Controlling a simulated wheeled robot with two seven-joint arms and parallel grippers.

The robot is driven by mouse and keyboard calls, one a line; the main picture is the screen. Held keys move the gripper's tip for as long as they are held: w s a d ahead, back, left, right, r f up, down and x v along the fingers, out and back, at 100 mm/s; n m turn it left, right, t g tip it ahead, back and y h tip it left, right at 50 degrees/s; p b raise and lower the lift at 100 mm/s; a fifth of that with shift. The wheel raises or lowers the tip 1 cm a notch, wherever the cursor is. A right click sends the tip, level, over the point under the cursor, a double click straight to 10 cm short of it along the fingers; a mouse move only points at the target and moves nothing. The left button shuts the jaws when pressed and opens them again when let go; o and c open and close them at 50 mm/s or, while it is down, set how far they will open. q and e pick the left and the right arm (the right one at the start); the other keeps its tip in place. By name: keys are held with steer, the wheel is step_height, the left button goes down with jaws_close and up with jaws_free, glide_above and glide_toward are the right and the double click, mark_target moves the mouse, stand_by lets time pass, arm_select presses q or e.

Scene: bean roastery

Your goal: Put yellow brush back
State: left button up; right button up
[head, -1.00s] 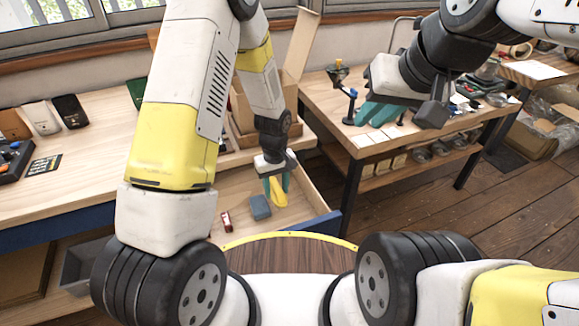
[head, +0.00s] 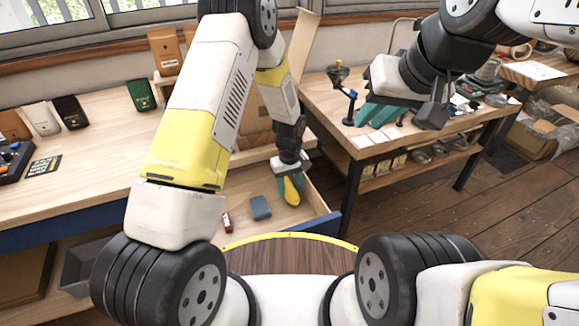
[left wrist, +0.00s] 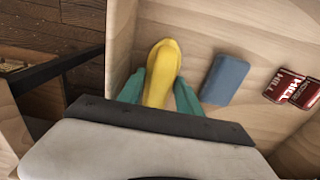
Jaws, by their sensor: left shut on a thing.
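The yellow brush (head: 291,191) is between the teal fingers of my left gripper (head: 289,188), over the open drawer (head: 316,197). In the left wrist view the yellow brush (left wrist: 161,70) points away from the palm, with a teal finger of my left gripper (left wrist: 160,92) on each side; the gripper is shut on it. I cannot tell whether the brush touches the drawer floor. My right gripper (head: 376,112) hangs near the right-hand table, its teal fingers seen side-on, far from the brush. Whether it is open or shut is unclear.
In the drawer, a blue-grey block (head: 260,207) and a small red packet (head: 227,222) lie left of the brush; the block (left wrist: 226,79) and red packets (left wrist: 293,88) also show in the left wrist view. Several pouches stand on the left bench (head: 95,150).

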arm_select(q)
steer(key=o, duration=1.3)
steer(key=shift+f, duration=0.1)
step_height(320, 180, up, 12)
step_height(320, 180, up, 10)
steer(key=t, duration=0.1)
glide_above(290, 185)
steer(key=s+a, duration=0.1)
steer(key=a, duration=0.3)
steer(key=s+a+r+m+t+h, duration=0.2)
steer(key=s+a+r, duration=0.25)
steer(key=r, duration=0.45)
steer(key=s+a+r+m+t, duration=0.1)
steer(key=s+a+r, duration=0.1)
steer(key=s, duration=0.3)
steer(key=s+a+r+m+t, duration=0.1)
steer(key=s+a+r, duration=0.1)
steer(key=s+r, duration=0.2)
steer(key=s+a+r+m+t, duration=0.1)
steer(key=s+r, duration=0.2)
steer(key=s, duration=0.4)
steer(key=shift+s+a+r, duration=0.35)
steer(key=shift+a+r, duration=0.05)
